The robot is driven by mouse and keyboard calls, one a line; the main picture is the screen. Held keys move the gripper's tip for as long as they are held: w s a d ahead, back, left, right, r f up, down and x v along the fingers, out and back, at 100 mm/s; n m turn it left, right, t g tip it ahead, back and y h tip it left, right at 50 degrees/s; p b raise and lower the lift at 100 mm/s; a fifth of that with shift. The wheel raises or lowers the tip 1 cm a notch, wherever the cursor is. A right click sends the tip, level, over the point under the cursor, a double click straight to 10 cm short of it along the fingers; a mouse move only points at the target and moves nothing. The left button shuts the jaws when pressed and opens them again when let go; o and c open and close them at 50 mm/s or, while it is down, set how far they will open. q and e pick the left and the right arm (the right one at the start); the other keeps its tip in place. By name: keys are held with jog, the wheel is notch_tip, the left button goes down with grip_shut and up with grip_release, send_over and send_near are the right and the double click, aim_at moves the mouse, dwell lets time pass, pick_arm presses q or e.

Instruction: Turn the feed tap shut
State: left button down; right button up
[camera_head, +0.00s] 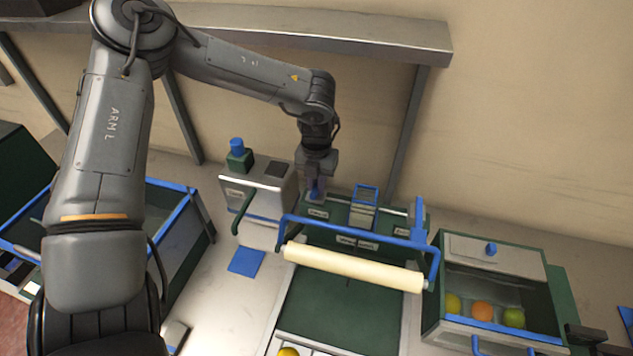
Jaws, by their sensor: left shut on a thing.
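My left gripper (316,188) reaches down from above at the back of the green feed bench. It is shut on a small upright blue part (314,190), which looks like the handle of the feed tap. The fingers hide much of this handle, so I cannot tell its turn angle. Another upright blue lever (417,218) stands apart at the right of the bench. My right gripper cannot be made out.
A blue frame (352,235) with a cream roller (350,267) spans the green belt in front. A metal box (262,190) stands at left, beside a blue-edged bin (180,240). A fruit crate (488,327) is at right. A dark part at the lower right edge is unclear.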

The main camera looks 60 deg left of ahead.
aim_at(316, 186)
pick_arm(q)
jog(key=c, duration=1.1)
grip_release()
jog(key=shift+r, duration=0.15)
notch_tip(316, 186, up, 11)
jog(key=shift+f+p, duration=0.2)
jog(key=shift+p, duration=0.15)
